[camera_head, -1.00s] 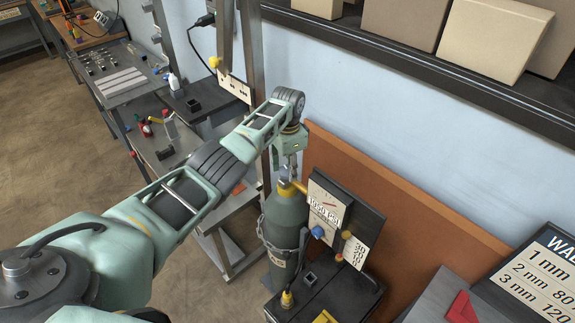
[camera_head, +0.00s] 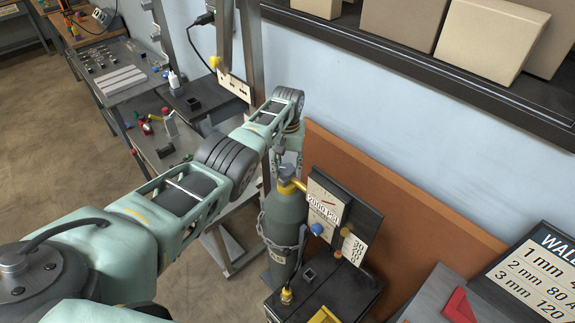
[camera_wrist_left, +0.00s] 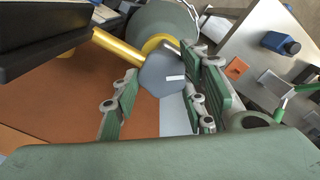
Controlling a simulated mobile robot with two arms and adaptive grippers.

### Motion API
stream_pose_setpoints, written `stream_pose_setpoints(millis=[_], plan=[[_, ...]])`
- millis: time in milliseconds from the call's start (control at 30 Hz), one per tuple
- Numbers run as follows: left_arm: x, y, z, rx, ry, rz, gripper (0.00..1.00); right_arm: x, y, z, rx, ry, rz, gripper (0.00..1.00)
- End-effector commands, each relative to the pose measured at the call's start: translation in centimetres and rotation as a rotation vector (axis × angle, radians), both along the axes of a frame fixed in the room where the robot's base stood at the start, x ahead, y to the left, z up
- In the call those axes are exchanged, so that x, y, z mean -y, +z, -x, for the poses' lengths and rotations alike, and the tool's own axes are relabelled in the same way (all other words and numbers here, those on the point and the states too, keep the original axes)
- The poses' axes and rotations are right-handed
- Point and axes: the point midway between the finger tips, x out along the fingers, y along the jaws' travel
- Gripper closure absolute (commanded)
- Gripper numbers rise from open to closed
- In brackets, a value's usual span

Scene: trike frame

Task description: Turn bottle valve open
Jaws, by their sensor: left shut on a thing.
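The grey gas bottle (camera_head: 285,217) stands upright with a chain around it in the head view; its top also shows in the wrist view (camera_wrist_left: 165,17). Its blue-grey faceted valve knob (camera_wrist_left: 163,75) sits at the bottle's top between the green finger pads. My left gripper (camera_head: 288,168) reaches down onto the bottle's top from above; in the wrist view my left gripper (camera_wrist_left: 160,92) is shut on the valve knob. A yellow pipe (camera_wrist_left: 118,45) runs from the valve to the gauge panel (camera_head: 326,205), whose label reads about 2000 PSI. My right gripper is not in view.
A dark box (camera_head: 325,290) with fittings stands in front of the gauge. An orange-brown board (camera_head: 400,215) leans along the wall behind. A shelf with boxes (camera_head: 495,35) hangs above. A metal frame post (camera_head: 252,50) stands close behind my left arm.

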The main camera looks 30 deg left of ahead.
Motion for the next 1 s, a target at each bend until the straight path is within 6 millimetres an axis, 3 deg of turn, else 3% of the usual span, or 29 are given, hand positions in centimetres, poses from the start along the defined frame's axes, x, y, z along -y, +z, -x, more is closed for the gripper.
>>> stream_pose_setpoints(millis=[600, 1000], plan=[[0.17, -0.03, -0.23, -0.002, 0.577, 0.005, 0.86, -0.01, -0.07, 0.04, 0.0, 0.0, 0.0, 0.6], [0.02, 0.09, -0.4, 0.001, 0.836, 0.005, 0.86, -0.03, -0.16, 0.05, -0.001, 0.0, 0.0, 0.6]])
